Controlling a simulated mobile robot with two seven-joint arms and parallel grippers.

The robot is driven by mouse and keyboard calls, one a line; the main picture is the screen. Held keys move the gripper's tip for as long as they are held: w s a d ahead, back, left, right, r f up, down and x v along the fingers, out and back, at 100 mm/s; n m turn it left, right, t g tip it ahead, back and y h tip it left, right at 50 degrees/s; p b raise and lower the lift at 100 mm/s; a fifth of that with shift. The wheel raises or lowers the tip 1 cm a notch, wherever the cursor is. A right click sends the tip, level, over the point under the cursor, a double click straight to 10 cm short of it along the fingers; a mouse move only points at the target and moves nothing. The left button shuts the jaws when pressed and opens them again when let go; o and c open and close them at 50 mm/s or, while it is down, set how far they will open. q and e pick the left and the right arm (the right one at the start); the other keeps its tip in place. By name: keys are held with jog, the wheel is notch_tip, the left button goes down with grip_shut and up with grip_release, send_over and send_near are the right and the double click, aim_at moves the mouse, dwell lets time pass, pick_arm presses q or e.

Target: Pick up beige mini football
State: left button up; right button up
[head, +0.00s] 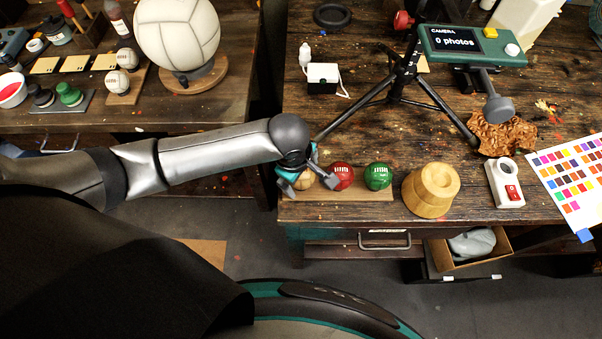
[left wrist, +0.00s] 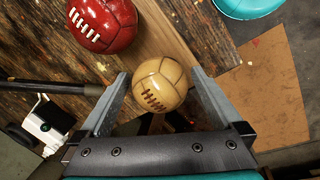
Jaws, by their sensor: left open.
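The beige mini football (head: 303,181) sits at the left end of a wooden strip on the right-hand workbench. It is partly covered by my left gripper (head: 309,184) in the head view. In the left wrist view the beige mini football (left wrist: 161,84) shows dark lacing and lies between the two open fingers of my left gripper (left wrist: 158,86). I cannot tell whether the fingers touch it. A red ball (head: 341,176) is just to its right, and it also shows in the left wrist view (left wrist: 102,24). My right gripper is not in view.
A green ball (head: 378,176) shares the wooden strip (head: 350,195). A wooden block (head: 431,190) stands to its right. Tripod legs (head: 440,100) spread behind the balls. The bench's front edge is close below the strip, with a drawer handle (head: 384,242) beneath.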

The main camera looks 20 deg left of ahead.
pick_arm(q)
jog(key=c, duration=1.3)
